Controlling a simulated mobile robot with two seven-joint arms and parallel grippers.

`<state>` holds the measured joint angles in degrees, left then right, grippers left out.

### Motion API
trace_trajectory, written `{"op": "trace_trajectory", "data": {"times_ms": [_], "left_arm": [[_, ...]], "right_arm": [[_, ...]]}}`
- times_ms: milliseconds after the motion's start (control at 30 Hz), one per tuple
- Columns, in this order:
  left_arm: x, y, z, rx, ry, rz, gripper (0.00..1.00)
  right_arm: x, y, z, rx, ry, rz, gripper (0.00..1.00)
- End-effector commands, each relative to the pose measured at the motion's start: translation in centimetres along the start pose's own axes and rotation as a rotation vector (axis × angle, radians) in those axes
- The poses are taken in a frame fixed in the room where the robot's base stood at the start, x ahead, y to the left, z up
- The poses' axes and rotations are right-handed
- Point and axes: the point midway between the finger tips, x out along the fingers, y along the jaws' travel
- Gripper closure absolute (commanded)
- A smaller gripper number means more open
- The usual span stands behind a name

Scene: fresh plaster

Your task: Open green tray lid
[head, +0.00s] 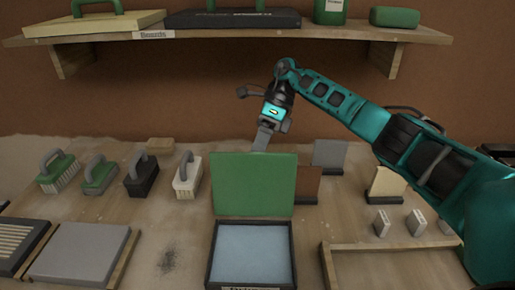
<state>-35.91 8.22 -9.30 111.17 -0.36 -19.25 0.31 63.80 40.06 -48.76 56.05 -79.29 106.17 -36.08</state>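The tray (211,258) is a dark-rimmed box at the bottom middle, with a pale blue inside and a partly cut-off label at its front. Its green lid (254,183) stands about upright at the tray's back edge, so the tray is open. My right gripper (262,138) points down at the lid's top edge, seemingly at or just behind it. The fingertips are partly hidden by the lid, and I cannot tell whether they touch it or are apart. My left gripper is not in view.
Several brushes (100,175) stand at the left, near a grey board (80,250). Upright plates (329,155) stand right of the lid, with small blocks (416,222) and a wooden frame (390,246) further right. A loaded shelf (230,36) crosses above.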

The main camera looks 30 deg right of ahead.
Motion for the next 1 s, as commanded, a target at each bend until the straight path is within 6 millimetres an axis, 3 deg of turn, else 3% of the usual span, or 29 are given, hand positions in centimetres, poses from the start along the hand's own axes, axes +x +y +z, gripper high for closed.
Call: {"op": "trace_trajectory", "data": {"times_ms": [567, 1000], "left_arm": [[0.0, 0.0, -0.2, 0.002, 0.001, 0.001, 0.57], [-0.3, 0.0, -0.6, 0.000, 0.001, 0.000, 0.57]], "right_arm": [[-0.5, 0.3, 0.1, -0.007, -0.008, -0.021, 0.60], [-0.2, 2.5, -0.1, -0.073, -0.008, -0.183, 0.60]]}}
